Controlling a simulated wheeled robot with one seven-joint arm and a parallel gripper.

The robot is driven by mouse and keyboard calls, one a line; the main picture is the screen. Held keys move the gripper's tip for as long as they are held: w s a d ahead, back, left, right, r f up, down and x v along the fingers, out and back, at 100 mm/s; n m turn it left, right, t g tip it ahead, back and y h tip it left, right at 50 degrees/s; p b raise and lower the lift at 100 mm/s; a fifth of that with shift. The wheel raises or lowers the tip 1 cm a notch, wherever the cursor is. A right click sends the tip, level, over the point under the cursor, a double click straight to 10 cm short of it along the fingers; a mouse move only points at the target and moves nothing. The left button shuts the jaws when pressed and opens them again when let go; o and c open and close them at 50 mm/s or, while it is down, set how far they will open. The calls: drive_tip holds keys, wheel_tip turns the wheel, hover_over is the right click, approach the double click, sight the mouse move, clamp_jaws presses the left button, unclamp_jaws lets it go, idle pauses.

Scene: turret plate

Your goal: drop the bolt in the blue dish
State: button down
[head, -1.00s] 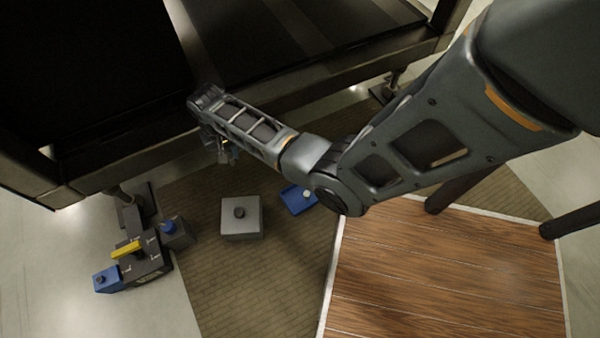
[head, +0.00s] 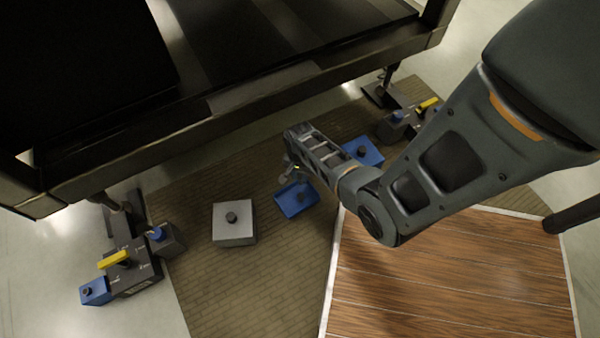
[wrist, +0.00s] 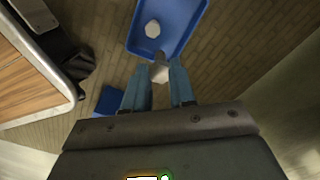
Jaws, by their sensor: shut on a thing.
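The blue dish (head: 296,206) is a shallow tray on the brown mat, just below my gripper (head: 291,175) in the head view. In the wrist view the dish (wrist: 186,16) fills the top middle, just beyond the fingertips. A pale hexagonal piece (wrist: 152,28) lies in it. My gripper (wrist: 158,82) is shut on a grey bolt (wrist: 159,73), whose hexagonal head shows between the blue fingers. The bolt appears held above the mat near the dish's near edge; the exact height is unclear. The bolt cannot be made out in the head view.
A grey block with a dark knob (head: 234,229) stands left of the dish. A blue block (head: 366,153) stands to its right, partly behind my arm. Dark fixtures with yellow bars (head: 115,259) stand at both sides. A dark machine frame (head: 240,105) crosses above the mat; a wooden platform (head: 460,275) is in front.

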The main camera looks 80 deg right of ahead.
wheel_tip(320, 180, down, 5)
drive_tip(key=b, duration=0.4)
drive_tip(key=shift+r, duration=0.1)
drive_tip(key=c, duration=0.8)
unclamp_jaws()
drive_tip(key=shift+c, duration=0.2)
drive_tip(key=shift+r, duration=0.1)
wheel_tip(320, 180, up, 8)
drive_tip(key=p, duration=0.4)
